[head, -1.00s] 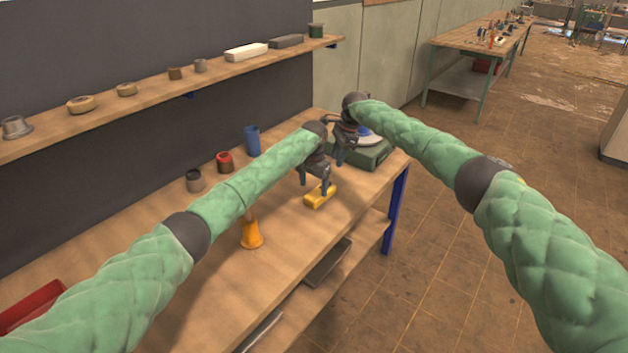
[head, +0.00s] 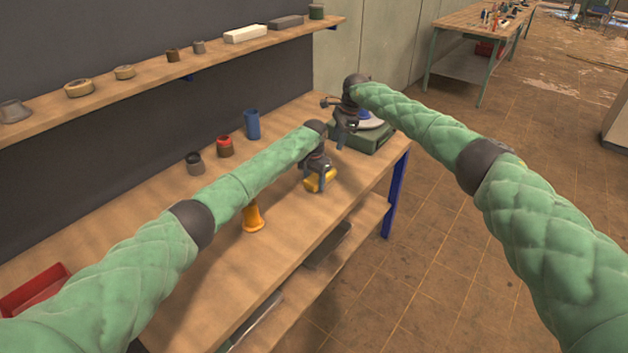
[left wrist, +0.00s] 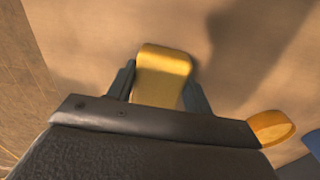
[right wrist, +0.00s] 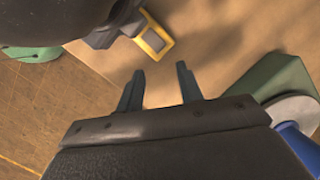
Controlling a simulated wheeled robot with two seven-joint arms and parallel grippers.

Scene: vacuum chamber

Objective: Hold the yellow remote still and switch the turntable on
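The yellow remote (head: 321,183) lies on the bench top below my left gripper (head: 316,184). In the left wrist view the remote (left wrist: 162,72) fills the space between the two fingers, which appear shut on its sides. In the right wrist view its frame and dark face (right wrist: 157,38) show beside my left gripper. The turntable (head: 367,139) is a green box with a pale disc and a blue piece on top, at the far right bench end. My right gripper (head: 346,138) is open and empty, at the turntable's left side. The right wrist view shows part of the turntable (right wrist: 277,80).
An orange funnel-like piece (head: 253,217) stands nearer on the bench. A blue cup (head: 252,124), a red pot (head: 225,146) and a grey pot (head: 194,163) stand toward the wall. A red tray (head: 35,288) is at left. A shelf (head: 140,91) runs above.

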